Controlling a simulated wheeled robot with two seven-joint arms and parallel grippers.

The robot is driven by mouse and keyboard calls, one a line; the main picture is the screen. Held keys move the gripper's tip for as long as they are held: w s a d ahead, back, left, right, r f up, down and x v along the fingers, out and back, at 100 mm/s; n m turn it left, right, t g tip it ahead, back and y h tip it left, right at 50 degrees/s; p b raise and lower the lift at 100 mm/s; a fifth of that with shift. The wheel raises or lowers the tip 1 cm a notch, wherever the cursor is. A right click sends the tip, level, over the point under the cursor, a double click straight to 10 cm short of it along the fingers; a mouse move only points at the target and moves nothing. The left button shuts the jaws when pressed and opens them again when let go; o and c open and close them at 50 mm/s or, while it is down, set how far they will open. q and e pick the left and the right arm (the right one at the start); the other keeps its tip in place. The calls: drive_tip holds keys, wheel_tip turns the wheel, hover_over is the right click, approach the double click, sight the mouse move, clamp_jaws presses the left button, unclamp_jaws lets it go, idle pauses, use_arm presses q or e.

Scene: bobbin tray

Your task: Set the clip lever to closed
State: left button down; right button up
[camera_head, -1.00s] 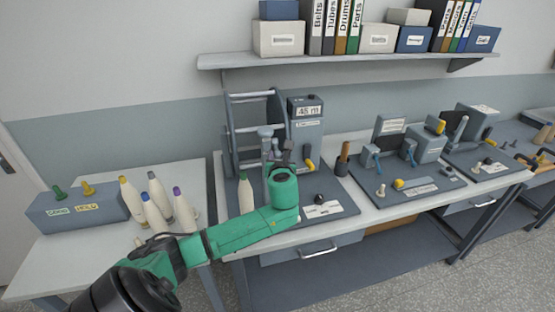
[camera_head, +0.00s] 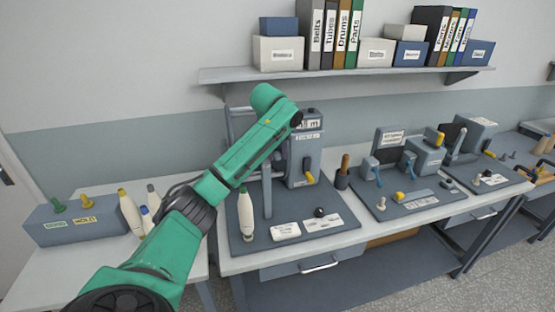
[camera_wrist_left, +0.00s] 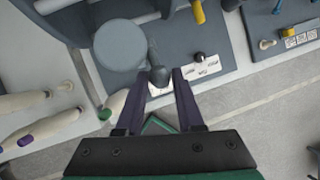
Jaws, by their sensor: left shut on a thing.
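My left gripper (camera_wrist_left: 160,80) is shut on the dark rounded knob of the clip lever (camera_wrist_left: 153,50) in the left wrist view. The knob sits between the two dark fingertips, and the lever's stem runs up beside a round grey cap (camera_wrist_left: 120,44) atop the stand. In the head view my green left arm rises across the stand and covers the cap and the lever. The grey post (camera_head: 267,192) shows below the arm. My right gripper is in neither view.
A cream bobbin with a green tip (camera_head: 246,212) stands left of the post. A grey box with a yellow lever (camera_head: 309,178) and a black knob (camera_head: 319,212) are to the right. More bobbins (camera_head: 131,212) stand on the left table. A shelf (camera_head: 350,74) hangs above.

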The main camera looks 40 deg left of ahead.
use_arm(q)
drive_tip(key=shift+w+a+r+g+h, duration=0.2)
drive_tip(key=shift+r+g+h, duration=0.1)
drive_tip(key=shift+h, duration=0.2)
drive_tip(key=shift+w+a+r+g+h, duration=0.15)
drive_tip(key=shift+r+g+h, duration=0.15)
drive_tip(key=shift+h, duration=0.2)
drive_tip(key=shift+s, duration=0.1)
drive_tip(key=c, duration=0.5)
unclamp_jaws()
drive_tip(key=shift+a+f, duration=0.1)
drive_tip(key=shift+c, duration=0.2)
drive_tip(key=v, duration=1.4)
drive_tip(key=shift+r, duration=0.35)
drive_tip(key=shift+f, duration=0.1)
